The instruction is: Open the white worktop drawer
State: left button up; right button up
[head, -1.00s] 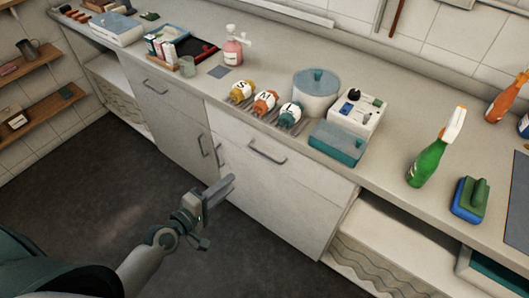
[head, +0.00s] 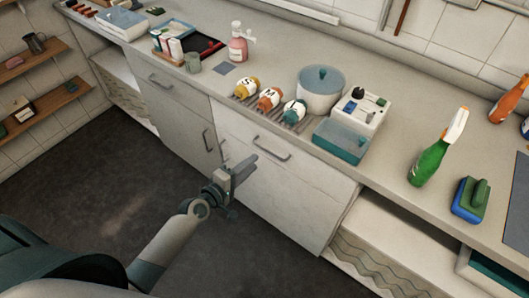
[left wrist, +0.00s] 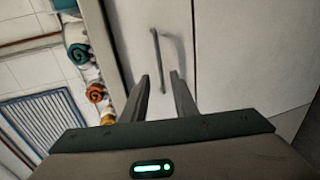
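The white worktop drawer (head: 288,158) is the top front under the worktop, with a grey bar handle (head: 258,147). It looks shut. My left gripper (head: 249,168) is in front of the drawer front, a little below and left of the handle. My right gripper is in neither view now.
The dark floor (head: 95,190) is clear.

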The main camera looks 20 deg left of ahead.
pick_arm(q)
jog(key=x, duration=0.8)
grip_shut()
dwell(1.4)
